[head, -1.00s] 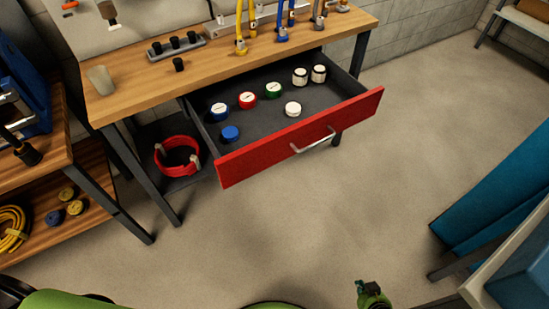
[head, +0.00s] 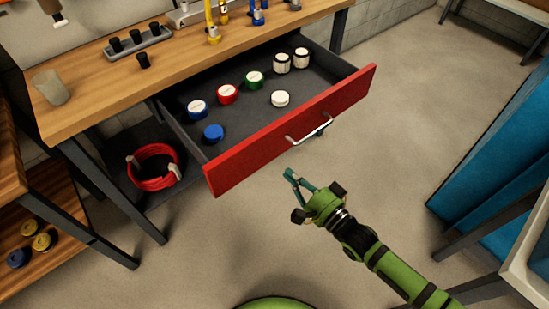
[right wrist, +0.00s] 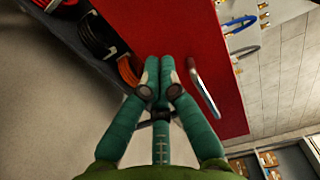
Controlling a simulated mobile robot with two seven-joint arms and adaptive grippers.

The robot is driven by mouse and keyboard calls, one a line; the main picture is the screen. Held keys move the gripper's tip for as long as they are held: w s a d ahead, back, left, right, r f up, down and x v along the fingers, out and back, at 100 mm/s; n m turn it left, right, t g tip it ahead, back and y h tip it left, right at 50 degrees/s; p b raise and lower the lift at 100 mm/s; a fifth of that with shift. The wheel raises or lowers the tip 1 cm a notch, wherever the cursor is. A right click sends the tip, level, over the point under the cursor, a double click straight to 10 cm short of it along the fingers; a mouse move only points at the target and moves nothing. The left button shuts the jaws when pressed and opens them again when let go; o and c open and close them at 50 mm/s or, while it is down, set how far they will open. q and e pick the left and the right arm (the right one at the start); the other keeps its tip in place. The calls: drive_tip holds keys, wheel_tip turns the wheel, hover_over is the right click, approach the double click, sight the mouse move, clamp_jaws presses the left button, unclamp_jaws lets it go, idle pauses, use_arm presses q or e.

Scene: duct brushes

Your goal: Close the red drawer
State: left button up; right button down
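The red drawer (head: 262,143) hangs open from under the wooden workbench; its red front shows a pale bar handle (head: 309,128). The drawer front (right wrist: 199,48) fills the middle there, with the handle (right wrist: 203,88) just right of the fingertips. My left gripper is not in view.
A red coil (head: 153,168) sits under the bench. A side shelf (head: 60,240) stands at left and a blue panel (head: 500,170) at right. The floor between is clear.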

sight(268, 152)
drive_tip(key=x, duration=0.7)
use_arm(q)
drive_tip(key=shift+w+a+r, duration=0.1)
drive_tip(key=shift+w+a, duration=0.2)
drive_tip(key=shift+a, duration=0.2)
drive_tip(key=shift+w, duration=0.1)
use_arm(e)
drive_tip(key=shift+w+a, duration=0.1)
